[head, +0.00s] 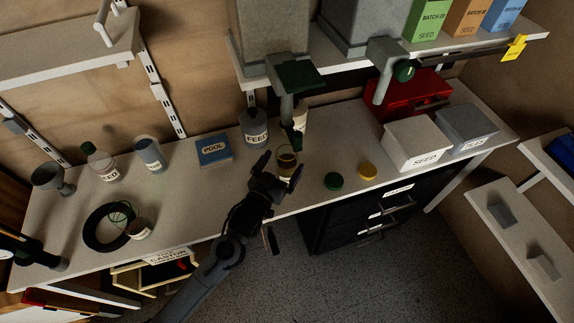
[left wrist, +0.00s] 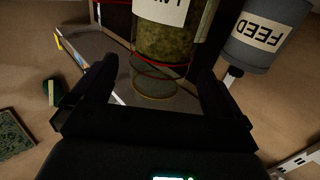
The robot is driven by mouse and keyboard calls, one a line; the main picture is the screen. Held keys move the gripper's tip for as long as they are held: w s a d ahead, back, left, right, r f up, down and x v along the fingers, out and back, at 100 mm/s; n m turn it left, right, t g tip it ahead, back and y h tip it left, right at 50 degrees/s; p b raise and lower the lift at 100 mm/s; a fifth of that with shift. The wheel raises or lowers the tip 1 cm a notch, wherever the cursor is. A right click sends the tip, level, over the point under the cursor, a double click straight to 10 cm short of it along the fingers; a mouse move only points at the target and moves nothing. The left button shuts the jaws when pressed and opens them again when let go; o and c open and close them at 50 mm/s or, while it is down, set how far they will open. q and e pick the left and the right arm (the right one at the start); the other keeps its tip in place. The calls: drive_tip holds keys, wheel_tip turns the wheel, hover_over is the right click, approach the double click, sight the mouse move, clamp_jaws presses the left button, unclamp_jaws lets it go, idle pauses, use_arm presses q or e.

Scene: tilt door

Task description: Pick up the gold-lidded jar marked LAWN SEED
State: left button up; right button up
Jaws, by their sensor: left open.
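In the left wrist view a clear jar (left wrist: 165,45) filled with brownish-green seed appears upside down, its partly cut-off label seeming to begin LAWN. Its mouth end looks clear and open, and I see no lid on it. In the head view this jar (head: 287,164) stands near the bench's front edge, below a hopper spout. My left gripper (head: 277,168) is open at the jar; in the left wrist view its two fingers (left wrist: 155,88) lie either side of the jar's mouth end, without clear contact. A gold lid (head: 367,171) lies flat on the bench to the right. My right gripper is not in view.
A FEED jar (head: 255,127) stands behind, also in the left wrist view (left wrist: 258,35). A green lid (head: 333,181) lies nearby. A SEED bin (head: 417,145) and POOL box (head: 214,149) flank the area.

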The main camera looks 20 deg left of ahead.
sight(290, 152)
use_arm(q)
drive_tip(key=w, duration=0.1)
drive_tip(key=w+b, duration=0.1)
drive_tip(key=w, duration=0.2)
drive_tip(key=shift+d+r, duration=0.15)
drive_tip(key=shift+d, duration=0.15)
drive_tip(key=shift+w+b, duration=0.35)
drive_tip(key=shift+w, duration=0.15)
drive_tip(key=shift+c, duration=0.2)
drive_tip(key=shift+r, duration=0.1)
drive_tip(key=c, duration=1.4)
drive_tip(key=shift+r, duration=0.1)
